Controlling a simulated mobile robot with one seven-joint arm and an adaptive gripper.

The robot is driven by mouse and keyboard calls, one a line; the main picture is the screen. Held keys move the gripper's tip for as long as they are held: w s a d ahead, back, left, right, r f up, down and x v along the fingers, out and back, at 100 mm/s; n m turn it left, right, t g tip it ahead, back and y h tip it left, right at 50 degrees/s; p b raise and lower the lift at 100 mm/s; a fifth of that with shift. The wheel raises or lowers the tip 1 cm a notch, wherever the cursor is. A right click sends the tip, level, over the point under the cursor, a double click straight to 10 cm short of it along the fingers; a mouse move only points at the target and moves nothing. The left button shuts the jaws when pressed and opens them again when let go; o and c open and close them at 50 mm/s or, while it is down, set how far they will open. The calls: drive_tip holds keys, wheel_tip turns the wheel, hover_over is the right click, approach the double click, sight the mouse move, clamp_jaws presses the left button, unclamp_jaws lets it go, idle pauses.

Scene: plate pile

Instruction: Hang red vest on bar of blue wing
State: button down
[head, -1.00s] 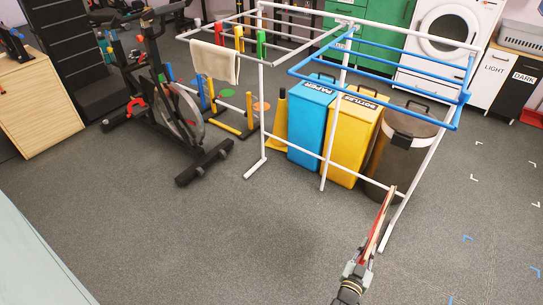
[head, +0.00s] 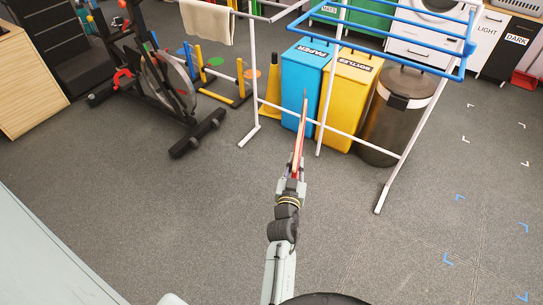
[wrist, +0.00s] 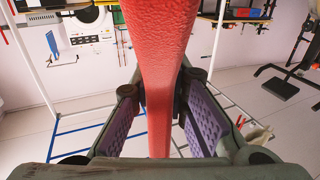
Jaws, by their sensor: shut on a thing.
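The red vest (head: 297,152) is in my gripper (head: 291,183). In the head view it shows nearly edge-on as a thin upright strip. In the wrist view the red vest (wrist: 160,45) is a broad red band running between the two fingers of my gripper (wrist: 160,100). The blue wing (head: 400,52) of the white drying rack is at the upper right of the head view, up and to the right of my gripper. Its top is cut off by the picture edge. The vest is apart from the blue bars in the picture.
Blue (head: 303,85) and yellow (head: 347,100) bins and a brown bin (head: 397,120) stand under the rack. A white rack leg (head: 400,170) is right of my gripper. A cream towel (head: 207,22) hangs on the white wing. An exercise bike (head: 160,80) stands left. Floor in front is open.

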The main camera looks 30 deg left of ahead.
drive_tip(key=s+a+r+m+h+b, duration=0.1)
drive_tip(key=s+a+r, duration=0.1)
drive_tip(key=s+r, duration=0.35)
drive_tip(key=s+a+r+m+h+b, duration=0.1)
drive_tip(key=s+a+r, duration=0.2)
drive_tip(key=r, duration=0.5)
drive_tip(key=s+d+r+m+t+h+b, duration=0.1)
drive_tip(key=s+d+r+m+h, duration=0.1)
drive_tip(key=s+d+r+h, duration=0.55)
drive_tip(key=w+f+y, duration=0.2)
drive_tip(key=w, duration=1.2)
drive_tip(key=shift+w+a+f+y+b, duration=0.2)
drive_tip(key=shift+a+f+y+b, duration=0.1)
drive_tip(key=shift+f+y+b, duration=0.1)
